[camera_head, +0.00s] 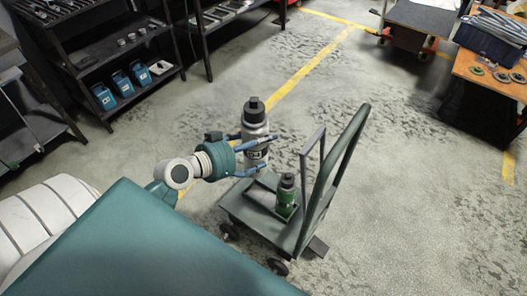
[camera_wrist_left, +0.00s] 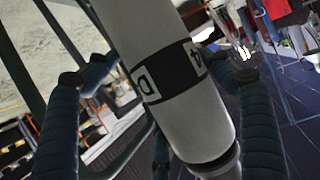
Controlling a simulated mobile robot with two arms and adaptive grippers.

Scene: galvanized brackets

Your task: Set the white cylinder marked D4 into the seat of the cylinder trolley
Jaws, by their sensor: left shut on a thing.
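The white cylinder (camera_head: 255,131) with a black cap and a black band is upright in my left gripper (camera_head: 261,153). In the left wrist view the cylinder (camera_wrist_left: 196,110) fills the middle, and its band shows D and 4. Blue padded fingers stand on both sides of it. The cylinder trolley (camera_head: 239,209) has a grey-green deck, a dark seat frame and a tall handle on the right. The white cylinder shows at the deck's far-left side; its exact height over the seat cannot be told. My right gripper is not in view.
A smaller green cylinder (camera_head: 287,197) stands on the trolley near the handle. Dark shelves (camera_head: 105,50) with blue containers are at the back left. An orange table (camera_head: 490,72) with a blue crate stands at the right. Floor around the trolley is clear.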

